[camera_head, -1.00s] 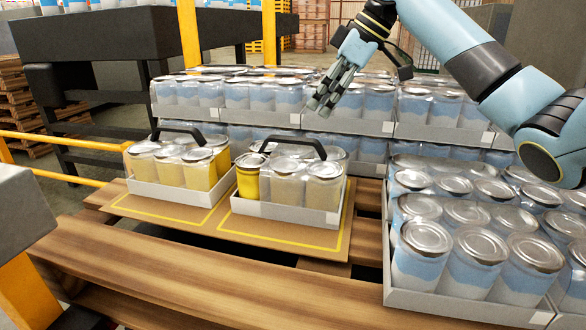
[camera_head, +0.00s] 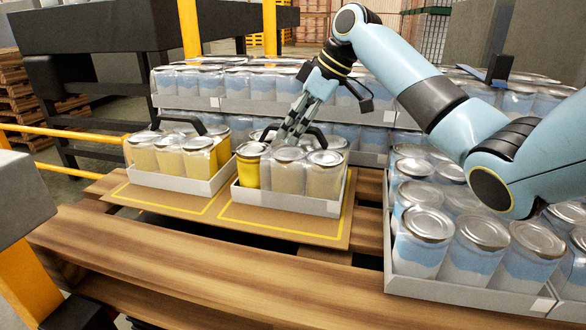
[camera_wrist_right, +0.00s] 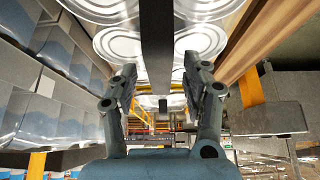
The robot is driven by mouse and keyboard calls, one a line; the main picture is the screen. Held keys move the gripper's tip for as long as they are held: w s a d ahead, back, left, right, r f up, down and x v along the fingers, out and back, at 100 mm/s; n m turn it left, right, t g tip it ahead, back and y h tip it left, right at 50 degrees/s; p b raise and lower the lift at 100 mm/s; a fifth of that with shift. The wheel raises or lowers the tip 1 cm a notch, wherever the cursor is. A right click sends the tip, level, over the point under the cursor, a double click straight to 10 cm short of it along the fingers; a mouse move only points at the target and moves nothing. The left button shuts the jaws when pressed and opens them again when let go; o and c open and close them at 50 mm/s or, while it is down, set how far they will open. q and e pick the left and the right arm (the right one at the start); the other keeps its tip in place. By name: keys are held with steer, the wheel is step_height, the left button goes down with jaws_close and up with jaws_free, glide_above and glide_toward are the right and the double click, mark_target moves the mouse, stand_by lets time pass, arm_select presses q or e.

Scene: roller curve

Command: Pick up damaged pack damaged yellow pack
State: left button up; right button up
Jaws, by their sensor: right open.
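Two packs of cans with black carry handles stand on a cardboard sheet (camera_head: 285,229). The left pack (camera_head: 170,157) has pale yellow cans in a white tray. The right pack (camera_head: 325,176) has one bright yellow can at its front left corner and duller, greyish-tan cans beside it. I cannot make out clear damage on either. My right gripper (camera_head: 289,138) is open, pointing down over the right pack at its handle (camera_head: 318,137). In the right wrist view the handle (camera_wrist_right: 156,40) runs between the spread fingers (camera_wrist_right: 164,80), with can lids behind it. My left gripper is not in view.
Blue-and-white can packs stand stacked behind (camera_head: 245,95) and at the right (camera_head: 481,245), close to my right arm. Wooden pallet boards (camera_head: 190,255) run in front. A dark conveyor frame (camera_head: 90,35) and yellow rails (camera_head: 65,133) are at the left.

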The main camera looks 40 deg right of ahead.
steer(key=shift+f+p, duration=0.25)
steer(key=shift+p, duration=0.1)
stand_by(0.6)
steer(key=shift+c, duration=0.4)
jaws_close()
steer(key=shift+w+r, duration=0.1)
steer(key=shift+r, duration=0.05)
